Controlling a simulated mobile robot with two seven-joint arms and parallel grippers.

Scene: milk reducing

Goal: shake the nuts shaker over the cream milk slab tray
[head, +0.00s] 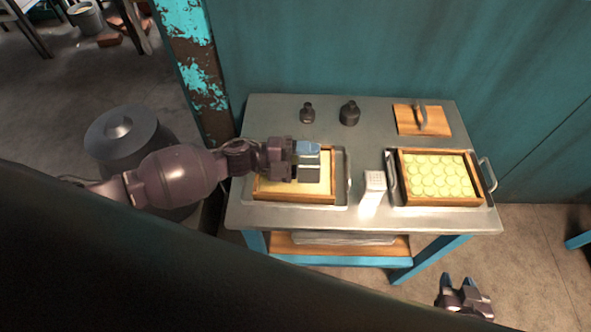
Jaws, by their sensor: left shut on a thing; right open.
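The cream milk slab tray (262,196), a wooden-framed tray with a pale yellow slab (318,188), sits at the left of the metal table. My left gripper (308,161) is above this tray, reaching in from the left. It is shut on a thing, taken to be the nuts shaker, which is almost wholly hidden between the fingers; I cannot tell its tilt. My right gripper (459,281) is open and empty, low at the right, in front of the table.
A second wooden tray (401,172) with many round yellow pieces sits at the right of the table (375,130). Two small dark bottle-like objects (349,113) and a handled wooden board (412,124) are at the back.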

